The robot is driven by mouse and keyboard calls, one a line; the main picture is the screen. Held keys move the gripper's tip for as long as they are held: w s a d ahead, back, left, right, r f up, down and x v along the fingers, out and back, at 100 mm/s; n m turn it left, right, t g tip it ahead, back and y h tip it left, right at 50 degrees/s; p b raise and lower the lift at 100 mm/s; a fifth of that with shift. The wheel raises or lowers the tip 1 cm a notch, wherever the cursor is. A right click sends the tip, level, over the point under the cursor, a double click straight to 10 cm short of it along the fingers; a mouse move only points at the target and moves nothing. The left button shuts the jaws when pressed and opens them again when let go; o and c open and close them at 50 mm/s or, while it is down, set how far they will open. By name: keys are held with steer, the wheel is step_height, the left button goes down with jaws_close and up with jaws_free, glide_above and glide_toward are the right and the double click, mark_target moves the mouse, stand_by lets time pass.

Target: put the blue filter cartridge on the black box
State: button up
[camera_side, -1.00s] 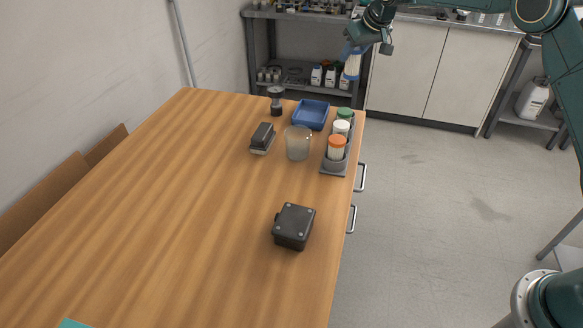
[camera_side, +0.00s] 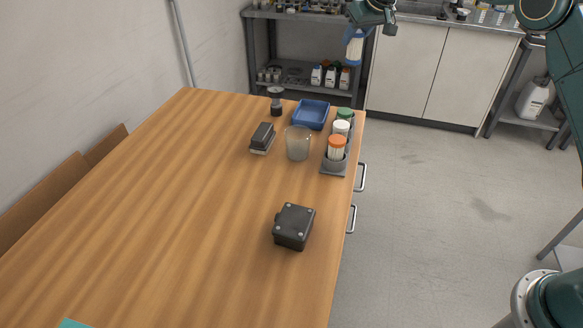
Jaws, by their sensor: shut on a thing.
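The blue filter cartridge (camera_side: 354,49), white in the middle with blue ends, hangs upright from my gripper (camera_side: 356,30) at the top of the view. My gripper is shut on its upper end and holds it high, above the far right end of the table in the picture. The fingertips are small and partly hidden by the wrist. The black box (camera_side: 294,227) sits on the table near its right edge, lid closed, with nothing on top. The cartridge is well apart from the box.
A grey rack (camera_side: 333,170) holds cartridges with orange, white and green caps at the table's right edge. Beside it are a clear beaker (camera_side: 298,143), a blue tray (camera_side: 310,114), a dark block (camera_side: 262,138) and a dark knobbed object (camera_side: 276,101).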

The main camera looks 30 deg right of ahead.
steer(key=shift+a, duration=0.1)
steer(key=s+a+r+n+g+y, duration=0.25)
steer(key=s+a+n, duration=0.55)
steer(key=a, duration=0.6)
steer(key=s+a+r+n+g+y, duration=0.1)
steer(key=s+a+n+y, duration=0.35)
steer(key=s+a, duration=0.7)
steer(key=n+g, duration=0.3)
steer(key=n, duration=0.3)
glide_above(294, 219)
step_height(294, 219, down, 15)
steer(key=shift+r, duration=0.2)
steer(key=shift+m, duration=0.25)
steer(key=shift+f, duration=2.1)
steer(key=shift+f, duration=0.15)
